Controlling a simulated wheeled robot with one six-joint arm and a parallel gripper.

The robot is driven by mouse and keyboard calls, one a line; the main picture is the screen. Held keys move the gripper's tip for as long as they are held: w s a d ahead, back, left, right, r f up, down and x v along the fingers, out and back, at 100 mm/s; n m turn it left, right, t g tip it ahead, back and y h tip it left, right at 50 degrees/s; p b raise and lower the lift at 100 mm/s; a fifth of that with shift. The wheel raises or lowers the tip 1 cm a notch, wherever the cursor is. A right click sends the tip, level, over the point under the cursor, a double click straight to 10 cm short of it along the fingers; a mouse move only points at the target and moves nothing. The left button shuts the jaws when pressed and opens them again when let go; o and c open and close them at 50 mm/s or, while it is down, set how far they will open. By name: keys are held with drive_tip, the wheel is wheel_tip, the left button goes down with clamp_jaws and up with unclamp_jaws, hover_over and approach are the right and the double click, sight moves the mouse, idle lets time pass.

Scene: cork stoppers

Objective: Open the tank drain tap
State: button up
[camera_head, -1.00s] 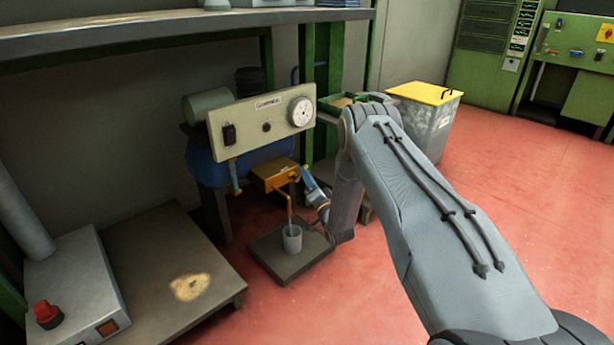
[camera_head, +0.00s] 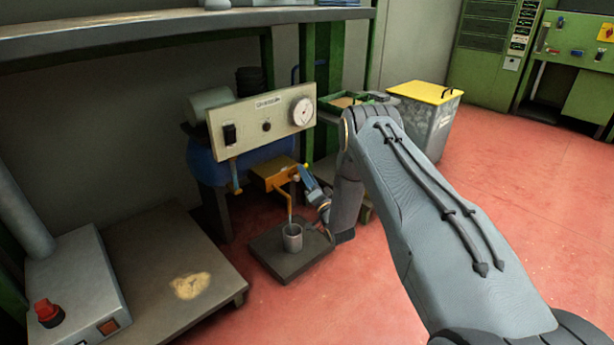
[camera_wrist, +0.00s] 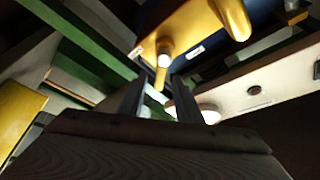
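The tank (camera_head: 205,163) is a blue body behind a cream panel. An orange-yellow tap block (camera_head: 270,177) juts from below it, with a thin spout (camera_head: 290,205) running down towards a grey cup (camera_head: 292,240). My gripper (camera_head: 307,178) is at the right side of the tap, close to it. In the wrist view, my gripper (camera_wrist: 158,90) has its two dark fingers apart. A narrow yellow lever (camera_wrist: 161,76) with a pale round pivot shows at the gap between them. I cannot tell whether the fingers touch it.
The cream panel (camera_head: 262,118) with a dial and switch is just above the tap. The cup stands on a low dark platform (camera_head: 270,262). A bench (camera_head: 150,270) is at the left, and a yellow-lidded bin (camera_head: 425,92) stands behind my arm. The red floor is clear at right.

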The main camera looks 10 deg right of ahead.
drive_tip(key=p+v, duration=0.3)
drive_tip(key=v, duration=0.5)
drive_tip(key=shift+w, duration=0.1)
